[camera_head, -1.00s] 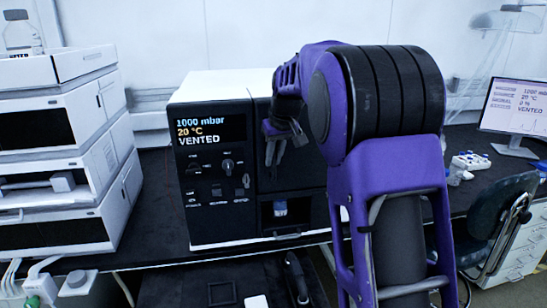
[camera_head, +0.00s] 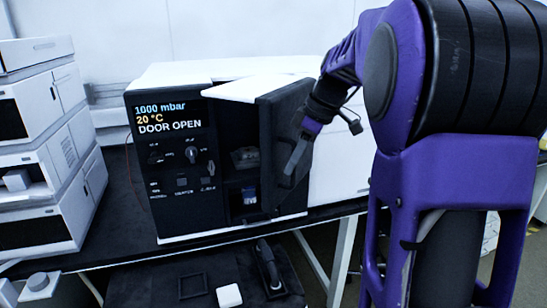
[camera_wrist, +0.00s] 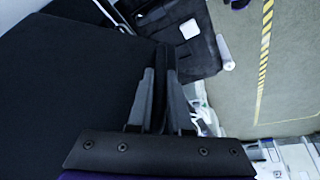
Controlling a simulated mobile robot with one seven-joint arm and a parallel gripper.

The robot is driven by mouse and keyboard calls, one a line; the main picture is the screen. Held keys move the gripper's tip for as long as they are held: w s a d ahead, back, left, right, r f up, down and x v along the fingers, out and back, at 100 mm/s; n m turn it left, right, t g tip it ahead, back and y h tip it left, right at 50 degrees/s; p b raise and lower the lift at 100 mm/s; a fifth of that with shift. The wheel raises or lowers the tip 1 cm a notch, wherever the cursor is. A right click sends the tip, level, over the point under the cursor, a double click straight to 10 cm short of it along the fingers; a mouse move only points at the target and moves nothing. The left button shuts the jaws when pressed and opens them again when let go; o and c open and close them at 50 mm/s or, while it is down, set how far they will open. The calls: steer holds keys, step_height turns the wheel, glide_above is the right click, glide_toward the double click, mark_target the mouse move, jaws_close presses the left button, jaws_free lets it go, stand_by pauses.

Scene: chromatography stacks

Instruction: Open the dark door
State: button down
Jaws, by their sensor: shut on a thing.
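The dark door (camera_head: 284,150) of the white and black instrument stands swung partly open, its hinge side out of clear sight. Its face also fills the left of the wrist view (camera_wrist: 70,85). My gripper (camera_head: 295,160) is at the outer face of the door, at its handle. In the wrist view my gripper's fingers (camera_wrist: 160,95) are closed together on the dark handle, which is mostly hidden between them. The instrument's screen (camera_head: 168,118) reads 1000 mbar, 20 °C, DOOR OPEN. Inside the opening, a dark fixture (camera_head: 245,158) and a small blue and white item (camera_head: 249,196) show.
A stack of white modules (camera_head: 50,140) stands at the left. A lower dark surface (camera_head: 150,290) holds a white block (camera_head: 229,295), a dark square frame (camera_head: 192,286) and a dark tool (camera_head: 268,264). Open floor (camera_wrist: 265,60) shows right of the door in the wrist view.

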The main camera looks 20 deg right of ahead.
steer(key=s+d+n+g+p, duration=0.2)
steer(key=d+n+p, duration=0.5)
steer(key=d, duration=1.1)
steer(key=shift+s+n+g+y+p, duration=0.35)
steer(key=shift+s+p, duration=0.3)
steer(key=shift+s, duration=0.25)
steer(key=shift+d, duration=0.1)
steer(key=c, duration=0.8)
jaws_free()
steer(key=shift+c, duration=0.2)
steer(key=shift+r, duration=0.1)
